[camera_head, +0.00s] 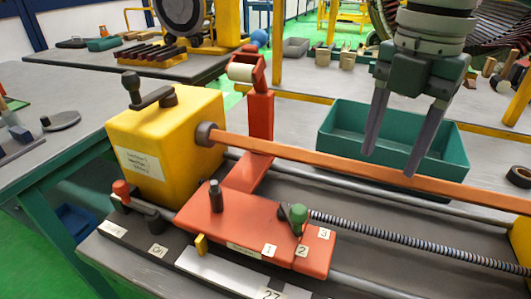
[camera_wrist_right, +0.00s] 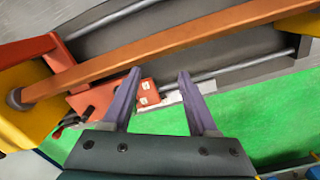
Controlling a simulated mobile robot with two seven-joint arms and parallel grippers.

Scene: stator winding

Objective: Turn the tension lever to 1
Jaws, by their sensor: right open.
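The tension lever with its green knob (camera_head: 298,213) stands on the red carriage (camera_head: 232,218), by the labels 1 (camera_head: 269,250), 2 (camera_head: 302,251) and 3 (camera_head: 324,233). The knob is nearest label 2; its exact setting is hard to tell. My right gripper (camera_head: 390,161) is open and empty, pointing down above the orange bar, to the right of and higher than the knob. In the right wrist view the open fingers (camera_wrist_right: 159,72) show with part of the red carriage (camera_wrist_right: 152,88) beyond them; the green knob cannot be made out there. My left gripper is out of view.
The orange bar (camera_head: 360,164) runs from the yellow housing (camera_head: 175,140) across the machine, behind the lever. A teal bin (camera_head: 340,127) stands behind the bar. A threaded rod (camera_head: 400,240) extends right from the carriage. A red-knobbed lever (camera_head: 121,189) stands at the left.

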